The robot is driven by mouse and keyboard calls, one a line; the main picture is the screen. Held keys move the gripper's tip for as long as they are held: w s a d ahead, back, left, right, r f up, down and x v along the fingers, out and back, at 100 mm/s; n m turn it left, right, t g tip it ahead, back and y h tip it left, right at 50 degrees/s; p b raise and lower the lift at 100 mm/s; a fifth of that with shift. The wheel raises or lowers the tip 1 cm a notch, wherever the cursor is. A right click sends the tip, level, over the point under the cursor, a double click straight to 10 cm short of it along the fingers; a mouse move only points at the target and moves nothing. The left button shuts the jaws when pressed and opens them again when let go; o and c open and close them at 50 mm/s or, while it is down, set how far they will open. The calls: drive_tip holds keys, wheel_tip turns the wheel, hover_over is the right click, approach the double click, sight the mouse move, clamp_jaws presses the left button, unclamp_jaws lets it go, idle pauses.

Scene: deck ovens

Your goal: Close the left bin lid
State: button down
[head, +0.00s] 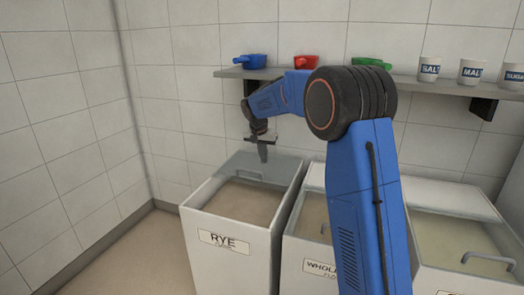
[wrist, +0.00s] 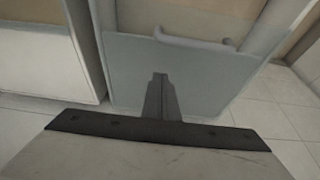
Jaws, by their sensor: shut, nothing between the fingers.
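The left bin (head: 228,252) is white with a RYE label. Its open top shows tan flour (head: 243,203). Its clear grey lid (head: 238,163) sits at the back of the opening, with a bar handle along its front edge. The wrist view shows the lid (wrist: 205,80) as a flat translucent panel with its grey handle (wrist: 195,42) beyond my fingertips. My gripper (head: 263,152) is shut and empty, pointing down over the back part of the lid, behind the handle. I cannot tell whether the fingertips touch the lid.
A middle bin (head: 305,262), partly hidden by my arm, stands close beside it. A right bin has a clear lid with its handle (head: 487,257) at the front. A wall shelf (head: 430,86) with scoops and cups runs above. Floor is free at left.

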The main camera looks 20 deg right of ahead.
sight(261, 179)
drive_tip(key=shift+x, duration=0.95)
drive_tip(key=shift+s+a+f, duration=0.15)
drive_tip(key=shift+s+a, duration=0.5)
drive_tip(key=shift+s, duration=0.3)
drive_tip(key=shift+s+a+f, duration=0.25)
drive_tip(key=shift+s+a, duration=0.2)
drive_tip(key=shift+s, duration=0.2)
drive_tip(key=s+a, duration=0.7)
drive_tip(key=s, duration=0.2)
drive_tip(key=s+a, duration=0.7)
drive_tip(key=s, duration=0.3)
drive_tip(key=shift+s+f, duration=0.1)
drive_tip(key=shift+d, duration=0.1)
